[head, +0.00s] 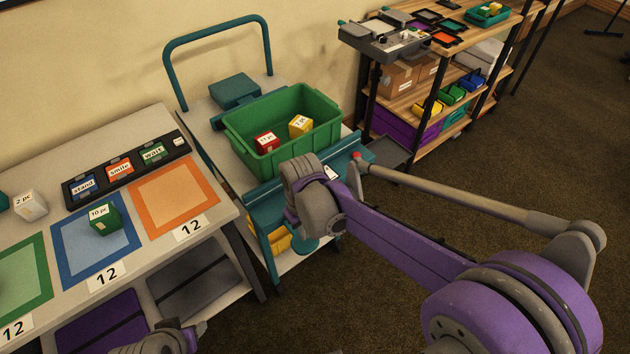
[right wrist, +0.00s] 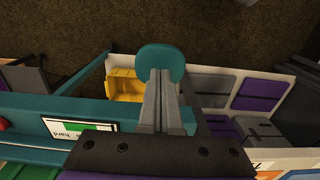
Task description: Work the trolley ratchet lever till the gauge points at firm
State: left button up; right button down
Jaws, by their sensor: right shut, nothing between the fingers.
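The teal trolley (head: 268,190) stands at the middle, its front rail showing in the right wrist view (right wrist: 30,110). A teal round disc (right wrist: 160,62), which looks like the lever's paddle, is at the tips of my right gripper (right wrist: 160,76); it shows low on the trolley front in the head view (head: 303,240). The fingers are shut and empty; I cannot tell whether they touch the disc. The gauge (right wrist: 78,130) has a white and green face with the word "hard" upside down; its pointer is unclear. In the head view my right wrist hides the fingers and most of the gauge.
A green crate (head: 245,152) on the trolley holds a red block (head: 266,142) and a yellow block (head: 300,125). A table (head: 140,215) with coloured mats stands close on the left. A shelf rack (head: 468,55) stands behind on the right. Brown floor lies open at right.

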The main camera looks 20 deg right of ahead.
aim_at(305, 243)
jog(key=shift+f, duration=0.15)
jog(key=shift+f+b, duration=2)
jog(key=shift+f, duration=0.7)
jog(key=shift+r+p, duration=3.35)
jog(key=shift+r, duration=1.3)
jog(key=shift+f, duration=0.1)
notch_tip(305, 243, down, 4)
jog(key=shift+r+b, duration=0.25)
jog(key=shift+b, duration=0.55)
